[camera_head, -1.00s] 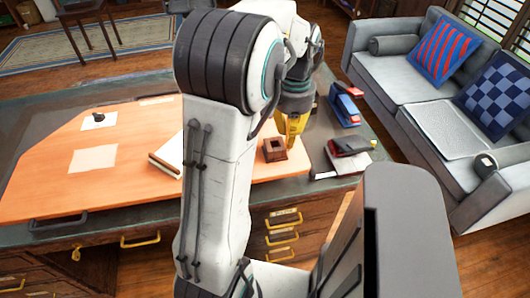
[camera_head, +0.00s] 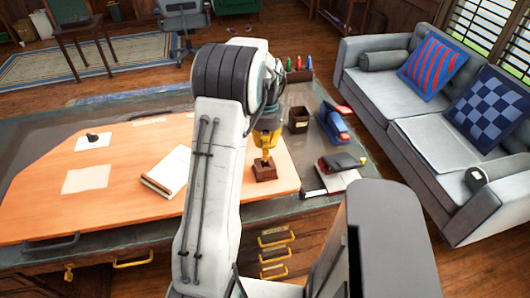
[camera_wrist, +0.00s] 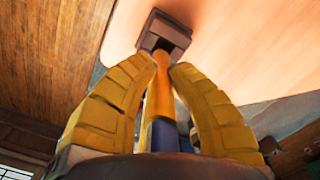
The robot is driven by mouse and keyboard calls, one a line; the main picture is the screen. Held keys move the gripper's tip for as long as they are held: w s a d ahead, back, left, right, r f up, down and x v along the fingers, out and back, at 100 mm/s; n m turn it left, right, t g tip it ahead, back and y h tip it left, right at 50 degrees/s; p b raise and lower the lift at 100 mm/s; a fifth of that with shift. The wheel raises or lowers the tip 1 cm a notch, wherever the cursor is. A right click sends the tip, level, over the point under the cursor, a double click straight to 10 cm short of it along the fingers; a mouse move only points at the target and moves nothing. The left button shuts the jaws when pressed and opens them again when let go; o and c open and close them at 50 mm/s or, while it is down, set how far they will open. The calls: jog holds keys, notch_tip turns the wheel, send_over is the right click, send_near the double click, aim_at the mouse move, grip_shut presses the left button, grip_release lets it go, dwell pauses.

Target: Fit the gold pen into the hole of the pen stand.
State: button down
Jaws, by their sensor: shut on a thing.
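The pen stand (camera_head: 264,173) is a small dark brown wooden block on the orange desk mat, near the mat's right end. In the wrist view the stand (camera_wrist: 166,33) shows a dark square opening at the top. My gripper (camera_head: 266,140) is directly above the stand, with its yellow fingers pointing down. It is shut on the gold pen (camera_wrist: 160,88), which has a blue part nearer the palm. The pen's far end meets the stand's opening in the wrist view. I cannot tell how deep it is inside.
A white notebook (camera_head: 169,172) lies left of my arm. A dark cup (camera_head: 299,119), a blue stapler (camera_head: 333,125) and a black-and-red punch (camera_head: 341,163) stand to the right. A pen holder (camera_head: 300,72) is at the back.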

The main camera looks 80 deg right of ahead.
jog(key=shift+w+d+f, duration=0.15)
jog(key=shift+d+f, duration=0.05)
jog(key=shift+f+p, duration=0.35)
jog(key=shift+f, duration=1.6)
jog(key=shift+f, duration=0.15)
jog(key=c, duration=1.3)
grip_release()
